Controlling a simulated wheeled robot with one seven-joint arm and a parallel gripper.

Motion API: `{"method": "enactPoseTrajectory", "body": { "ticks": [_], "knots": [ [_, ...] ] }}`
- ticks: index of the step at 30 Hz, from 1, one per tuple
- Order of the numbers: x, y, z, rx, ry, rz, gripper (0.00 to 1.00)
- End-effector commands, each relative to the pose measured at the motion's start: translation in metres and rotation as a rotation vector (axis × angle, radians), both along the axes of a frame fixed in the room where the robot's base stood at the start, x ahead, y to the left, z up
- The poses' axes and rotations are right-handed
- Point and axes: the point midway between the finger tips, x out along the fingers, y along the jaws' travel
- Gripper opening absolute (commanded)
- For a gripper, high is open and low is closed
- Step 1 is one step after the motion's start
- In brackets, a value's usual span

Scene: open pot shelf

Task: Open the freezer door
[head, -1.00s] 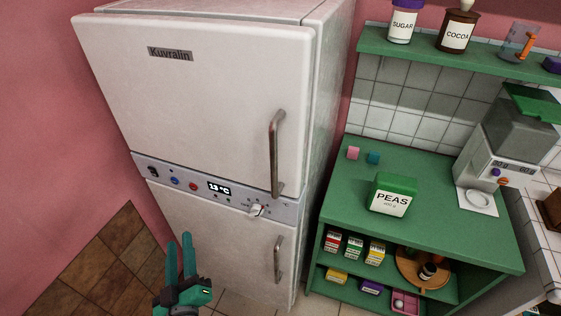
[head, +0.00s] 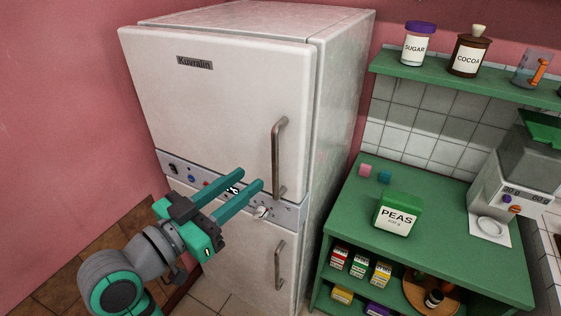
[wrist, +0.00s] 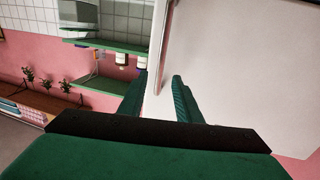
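A white two-door fridge-freezer has a large upper door (head: 215,110) and a lower door (head: 235,250). Both look shut, and nothing legible marks which one is the freezer. The upper door has a vertical metal handle (head: 279,158) on its right side; the lower door has a shorter handle (head: 279,265). My gripper (head: 252,177) is open and empty, in front of the control panel, left of the upper handle's lower end. In the wrist view, the upper handle (wrist: 165,45) lines up between the spread fingers of my gripper (wrist: 158,82); its distance is unclear.
The control panel (head: 290,214) runs between the doors, partly hidden by my gripper. A green shelf unit (head: 440,205) stands close on the right, holding a peas box (head: 397,214). A pink wall (head: 70,120) is on the left.

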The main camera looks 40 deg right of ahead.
Motion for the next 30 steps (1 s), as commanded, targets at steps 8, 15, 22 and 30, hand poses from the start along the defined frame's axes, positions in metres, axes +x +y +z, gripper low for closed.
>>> {"method": "enactPoseTrajectory", "body": {
  "ticks": [8, 15, 22, 30],
  "knots": [
    [0.006, -0.024, 0.000, 0.002, -0.002, 0.003, 0.31],
    [0.015, -0.067, 0.000, 0.002, -0.001, 0.002, 0.31],
    [0.020, -0.095, 0.001, 0.001, -0.002, 0.002, 0.31],
    [0.021, -0.105, 0.000, 0.002, -0.002, 0.000, 0.31]
  ]
}}
